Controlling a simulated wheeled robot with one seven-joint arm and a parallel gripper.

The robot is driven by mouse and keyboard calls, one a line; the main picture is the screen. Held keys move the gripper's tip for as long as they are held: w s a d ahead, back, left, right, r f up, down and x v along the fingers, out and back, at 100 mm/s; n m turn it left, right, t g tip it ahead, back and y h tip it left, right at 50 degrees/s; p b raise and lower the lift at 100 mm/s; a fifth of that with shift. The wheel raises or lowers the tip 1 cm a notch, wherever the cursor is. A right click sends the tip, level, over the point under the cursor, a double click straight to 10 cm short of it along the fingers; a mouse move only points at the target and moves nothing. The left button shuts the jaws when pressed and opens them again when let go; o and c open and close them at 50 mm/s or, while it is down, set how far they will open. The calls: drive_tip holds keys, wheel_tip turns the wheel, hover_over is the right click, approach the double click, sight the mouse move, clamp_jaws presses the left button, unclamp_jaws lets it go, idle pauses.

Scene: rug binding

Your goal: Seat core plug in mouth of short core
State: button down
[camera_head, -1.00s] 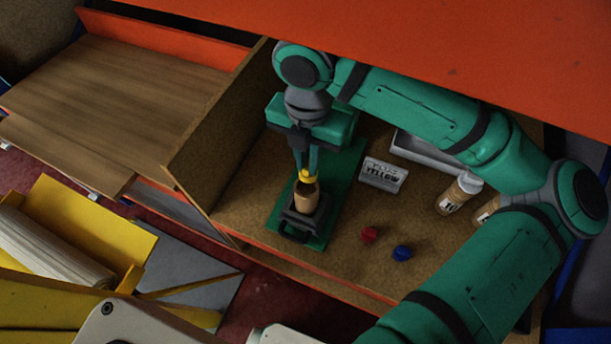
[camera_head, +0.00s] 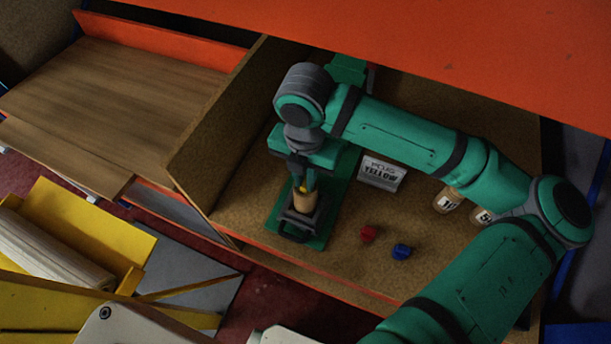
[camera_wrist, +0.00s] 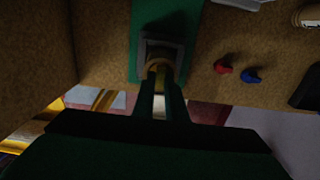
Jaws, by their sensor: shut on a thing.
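My gripper (camera_head: 304,184) points down over the short core and is shut on the yellow core plug (camera_head: 302,190), of which only a small part shows between the fingers. The short core (camera_head: 304,202) is a tan tube standing upright in a dark holder (camera_head: 299,219) on a green board (camera_head: 318,241). The plug is at the core's mouth; the fingers hide whether it is inside. In the wrist view the fingers (camera_wrist: 160,82) reach to the core's top in the holder (camera_wrist: 175,47), and the plug cannot be made out clearly.
A red plug (camera_head: 368,233) and a blue plug (camera_head: 401,251) lie to the right on the brown surface. A sign (camera_head: 382,174) reading "YELLOW" stands behind them. Labelled bottles (camera_head: 447,200) stand farther right. A tall brown panel (camera_head: 226,125) rises at the left.

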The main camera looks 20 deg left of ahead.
sight(305, 183)
drive_tip(key=c, duration=1.8)
unclamp_jaws()
wheel_tip(305, 183, up, 12)
drive_tip(key=shift+r, duration=0.15)
drive_tip(key=shift+d, duration=0.1)
